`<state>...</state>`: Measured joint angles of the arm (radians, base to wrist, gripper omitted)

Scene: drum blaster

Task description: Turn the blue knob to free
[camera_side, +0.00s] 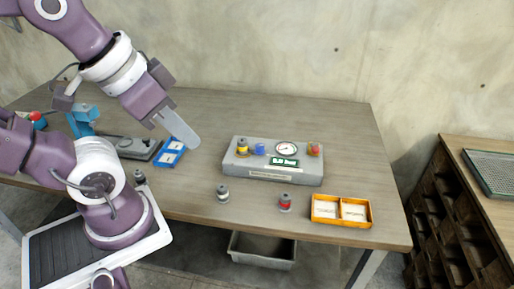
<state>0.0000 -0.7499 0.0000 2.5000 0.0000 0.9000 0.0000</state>
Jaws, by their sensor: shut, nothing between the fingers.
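The blue knob (260,149) sits on top of a grey box (272,172), between a yellow knob-like part (242,147) and a round dial gauge (287,148). Its pointing direction and any "free" mark are too small to read. My gripper (190,141) is shut and empty. It hangs above the table to the left of the grey box, apart from the blue knob.
A red and yellow part (314,149) and a green label (284,162) are also on the box. Two small canisters (223,193) (285,202) and an orange tray (342,222) stand in front. A blue tray (169,153) lies left. Wood behind the box is clear.

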